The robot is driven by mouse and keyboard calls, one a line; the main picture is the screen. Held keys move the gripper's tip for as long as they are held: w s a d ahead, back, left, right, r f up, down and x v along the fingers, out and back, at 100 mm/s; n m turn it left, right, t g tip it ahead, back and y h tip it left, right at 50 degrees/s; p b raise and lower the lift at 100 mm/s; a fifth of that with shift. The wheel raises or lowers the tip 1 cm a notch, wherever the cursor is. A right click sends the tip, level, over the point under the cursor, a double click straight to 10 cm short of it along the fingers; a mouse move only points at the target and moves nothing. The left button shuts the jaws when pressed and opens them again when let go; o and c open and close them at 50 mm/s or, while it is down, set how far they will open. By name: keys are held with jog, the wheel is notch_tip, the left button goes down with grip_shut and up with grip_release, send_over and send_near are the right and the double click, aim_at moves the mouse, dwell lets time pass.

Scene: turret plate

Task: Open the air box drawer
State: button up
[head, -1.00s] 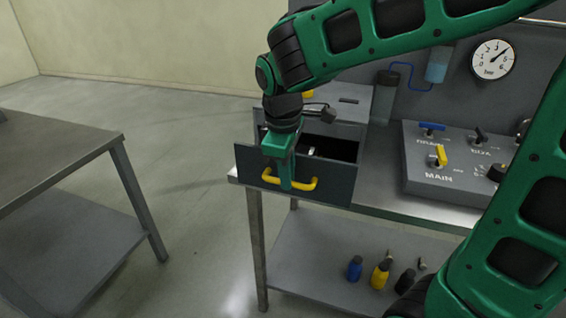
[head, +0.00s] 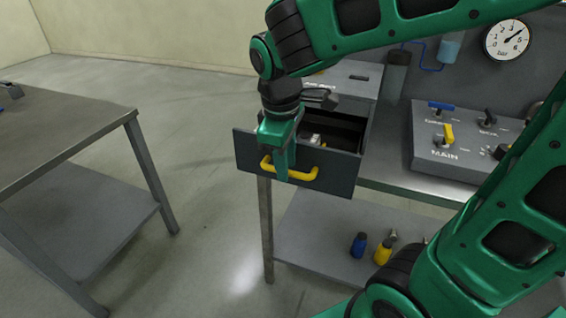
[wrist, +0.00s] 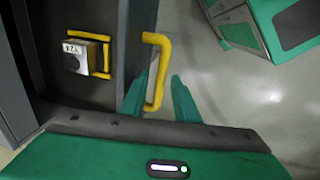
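The air box (head: 340,80) stands at the left end of the workbench. Its dark drawer (head: 340,171) is pulled well out, and the open inside shows behind the front panel. The yellow bar handle (head: 302,176) is on the drawer front. My gripper (head: 281,172) points down at the handle's left part. The exact finger contact is hard to see.
Blue (head: 359,245) and yellow (head: 383,252) bottles stand on the lower shelf. Another table (head: 60,145) is at the left, with open floor between.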

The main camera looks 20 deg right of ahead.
dwell(0.3)
notch_tip(320, 180, up, 10)
jog(key=s+a, duration=0.1)
jog(key=shift+s+a+r, duration=0.15)
jog(key=shift+r, duration=0.05)
dwell(0.6)
